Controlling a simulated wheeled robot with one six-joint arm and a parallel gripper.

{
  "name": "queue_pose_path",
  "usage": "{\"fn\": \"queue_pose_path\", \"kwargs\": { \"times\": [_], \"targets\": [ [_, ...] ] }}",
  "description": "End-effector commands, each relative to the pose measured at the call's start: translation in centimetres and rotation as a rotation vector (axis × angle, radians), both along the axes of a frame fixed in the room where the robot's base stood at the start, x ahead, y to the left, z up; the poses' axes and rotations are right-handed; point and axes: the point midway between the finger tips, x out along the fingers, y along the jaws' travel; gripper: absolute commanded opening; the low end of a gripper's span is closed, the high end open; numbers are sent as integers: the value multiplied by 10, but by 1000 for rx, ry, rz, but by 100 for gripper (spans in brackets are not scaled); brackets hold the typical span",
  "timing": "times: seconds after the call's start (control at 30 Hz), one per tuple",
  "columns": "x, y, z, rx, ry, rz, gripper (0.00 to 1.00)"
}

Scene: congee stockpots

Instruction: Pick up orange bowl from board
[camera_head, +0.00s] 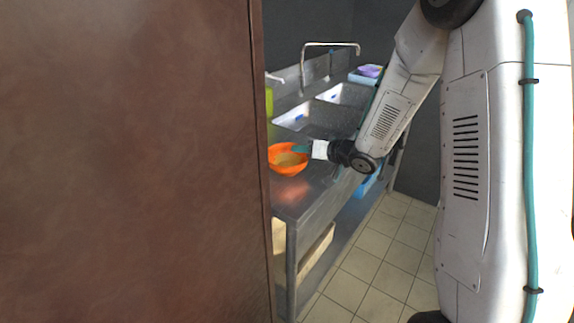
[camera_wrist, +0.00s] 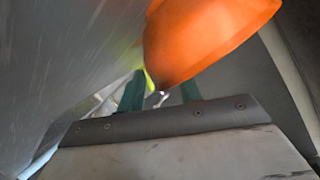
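The orange bowl (camera_head: 274,164) is at the near end of the steel counter (camera_head: 318,185), its inside facing up with a tan patch showing. In the wrist view the bowl (camera_wrist: 205,40) fills the upper middle, close to my fingers. My gripper (camera_head: 301,149) reaches in from the right, its teal fingertips at the bowl's right rim. In the wrist view my gripper (camera_wrist: 162,90) has its two teal fingers apart, with the bowl's lower end near the gap. No separate board can be made out.
A large brown panel (camera_head: 130,160) blocks the left half of the head view and cuts off the counter's left side. Sink basins (camera_head: 310,118) and a faucet (camera_head: 330,45) lie behind the bowl. A yellow-green object (camera_head: 269,101) stands by the panel. Tiled floor (camera_head: 375,245) is clear.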

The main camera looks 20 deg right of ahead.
Motion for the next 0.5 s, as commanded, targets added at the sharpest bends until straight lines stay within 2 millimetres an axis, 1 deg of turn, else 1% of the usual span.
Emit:
{"fn": "queue_pose_path", "kwargs": {
  "times": [0.03,0.1,0.3,0.33,0.37,0.4,0.43,0.5],
  "targets": [
    [6,4,-3,0,1,1,35],
    [11,6,-5,0,0,0,35],
    [12,6,-5,-1,0,-2,35],
    [12,6,-5,-1,0,-2,30],
    [12,6,-5,-1,0,-2,21],
    [12,6,-5,-1,0,-2,10],
    [12,6,-5,-1,0,-2,2],
    [12,6,-5,-1,1,-2,0]
  ]
}}
